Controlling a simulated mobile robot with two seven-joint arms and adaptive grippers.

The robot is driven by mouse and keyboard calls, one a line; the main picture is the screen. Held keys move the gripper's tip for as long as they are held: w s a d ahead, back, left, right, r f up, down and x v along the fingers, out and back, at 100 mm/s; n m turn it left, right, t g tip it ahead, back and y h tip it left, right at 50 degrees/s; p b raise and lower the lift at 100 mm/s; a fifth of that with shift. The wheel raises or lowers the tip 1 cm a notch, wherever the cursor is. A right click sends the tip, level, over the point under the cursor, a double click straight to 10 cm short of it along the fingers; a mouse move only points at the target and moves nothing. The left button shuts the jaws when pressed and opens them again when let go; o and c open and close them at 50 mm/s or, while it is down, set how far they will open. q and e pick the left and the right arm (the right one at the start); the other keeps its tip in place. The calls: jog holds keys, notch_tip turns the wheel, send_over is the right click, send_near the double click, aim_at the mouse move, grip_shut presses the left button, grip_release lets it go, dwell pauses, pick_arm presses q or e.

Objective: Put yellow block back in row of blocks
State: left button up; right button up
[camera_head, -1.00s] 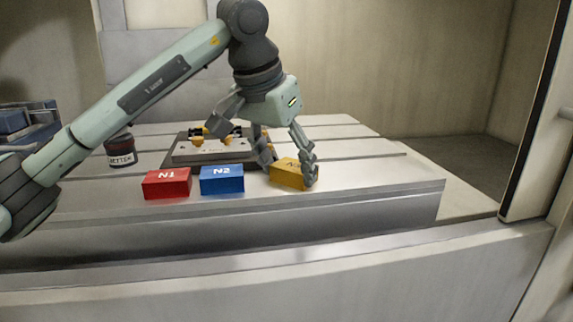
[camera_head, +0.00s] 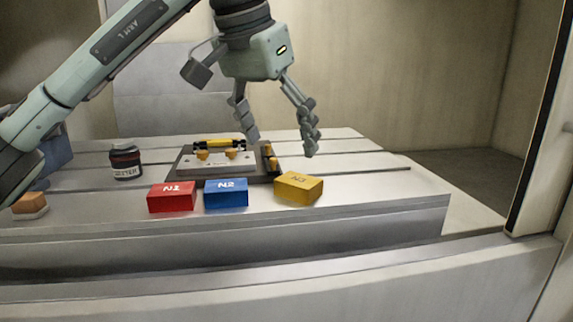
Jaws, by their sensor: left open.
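The yellow block (camera_head: 298,189) lies on the slotted metal table at the right end of a row, turned a little relative to the others. The blue block (camera_head: 226,194) is left of it with a gap between them. The red block (camera_head: 171,197) is left of the blue one, with a smaller gap. My left gripper (camera_head: 282,147) is open and empty, pointing down, above and slightly behind the yellow block and apart from it. My right gripper is not in view.
A mould base (camera_head: 224,160) with yellow parts stands behind the blocks. A dark labelled jar (camera_head: 125,162) is at left. An orange-topped piece (camera_head: 30,204) sits at the far left. The metal table (camera_head: 385,190) is bare on the right; a raised front wall (camera_head: 300,285) runs before it.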

pick_arm(q)
jog(key=shift+v, duration=1.75)
